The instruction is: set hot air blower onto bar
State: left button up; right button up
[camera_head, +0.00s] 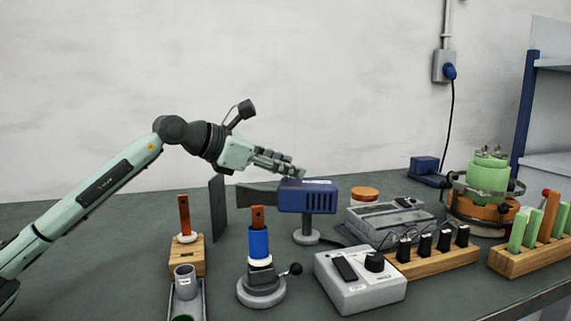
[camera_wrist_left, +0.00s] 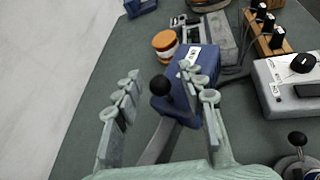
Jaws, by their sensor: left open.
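The hot air blower (camera_head: 318,197) has a blue body and a dark nozzle pointing left, and stands on a grey post with a round base. Its blue body also shows in the left wrist view (camera_wrist_left: 198,62). A copper-coloured bar (camera_head: 257,216) stands upright with a blue sleeve (camera_head: 258,242) around it in a grey round holder (camera_head: 262,290), in front of the nozzle. Another copper-coloured bar (camera_head: 184,212) stands in a wooden block. My left gripper (camera_head: 298,172) is open and empty, just above the blower; its fingers also show in the left wrist view (camera_wrist_left: 160,74). My right gripper is out of view.
A grey control box (camera_head: 350,292), wooden rack (camera_head: 450,258) with black pieces, grey instrument (camera_head: 392,222) and orange-lidded jar (camera_head: 364,195) crowd the right. A dark upright plate (camera_head: 217,208) stands left of the nozzle. The table's far left is largely clear.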

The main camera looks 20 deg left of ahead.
pick_arm(q)
grip_shut()
dwell(0.6)
